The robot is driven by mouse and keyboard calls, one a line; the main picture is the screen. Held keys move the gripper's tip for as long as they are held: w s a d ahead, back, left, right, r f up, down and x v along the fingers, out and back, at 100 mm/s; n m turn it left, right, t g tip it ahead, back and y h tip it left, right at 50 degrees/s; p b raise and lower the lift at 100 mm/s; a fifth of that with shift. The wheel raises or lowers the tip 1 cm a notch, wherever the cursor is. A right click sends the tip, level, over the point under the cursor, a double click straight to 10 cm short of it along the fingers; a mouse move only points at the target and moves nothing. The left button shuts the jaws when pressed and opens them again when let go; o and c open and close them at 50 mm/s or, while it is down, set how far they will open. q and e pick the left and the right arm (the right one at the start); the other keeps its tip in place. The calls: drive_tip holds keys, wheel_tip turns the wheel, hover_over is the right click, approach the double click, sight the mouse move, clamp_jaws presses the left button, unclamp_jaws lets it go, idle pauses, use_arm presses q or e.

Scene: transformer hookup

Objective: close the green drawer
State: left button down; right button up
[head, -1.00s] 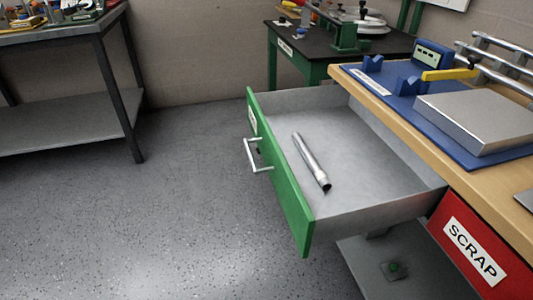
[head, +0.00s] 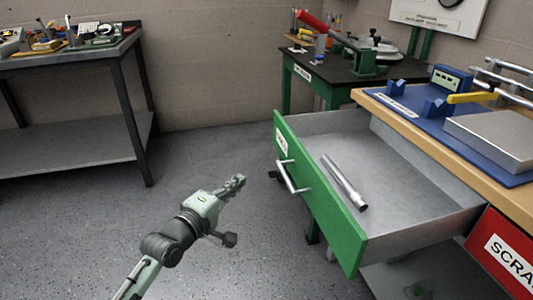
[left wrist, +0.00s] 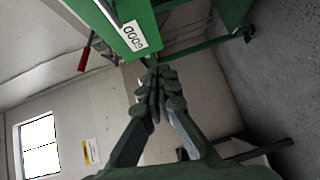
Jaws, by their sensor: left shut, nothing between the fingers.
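The green drawer (head: 318,200) stands pulled out from the wooden-topped bench, with a silver bar handle (head: 291,177) on its front. A metal tube (head: 345,182) lies inside it. My left gripper (head: 238,181) is to the left of the drawer front, apart from the handle, shut and empty. In the left wrist view, the shut fingers (left wrist: 158,85) point toward a green panel (left wrist: 115,25) with a white label that reads as "GOOD" upside down. My right gripper is not in view.
A red SCRAP drawer (head: 505,258) sits below the bench top at the right. A dark-topped green table (head: 345,68) stands behind the open drawer. A grey workbench (head: 75,50) is at the back left. The floor between is clear.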

use_arm(q)
wheel_tip(320, 180, up, 3)
drive_tip(key=w+n, duration=0.1)
approach(283, 143)
drive_tip(key=w+a, duration=0.2)
drive_tip(key=w, duration=0.2)
drive_tip(key=d, duration=0.1)
drive_tip(key=w+d, duration=0.1)
drive_tip(key=d+f, duration=0.1)
drive_tip(key=shift+w+d+t+h, duration=0.2)
drive_tip(key=shift+d+t+h, duration=0.1)
drive_tip(key=shift+t+h, duration=0.1)
drive_tip(key=shift+w+d, duration=0.15)
drive_tip(key=shift+d, duration=0.2)
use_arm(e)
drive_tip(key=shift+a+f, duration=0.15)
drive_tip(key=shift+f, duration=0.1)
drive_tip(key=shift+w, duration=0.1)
use_arm(q)
drive_tip(key=shift+d, duration=0.1)
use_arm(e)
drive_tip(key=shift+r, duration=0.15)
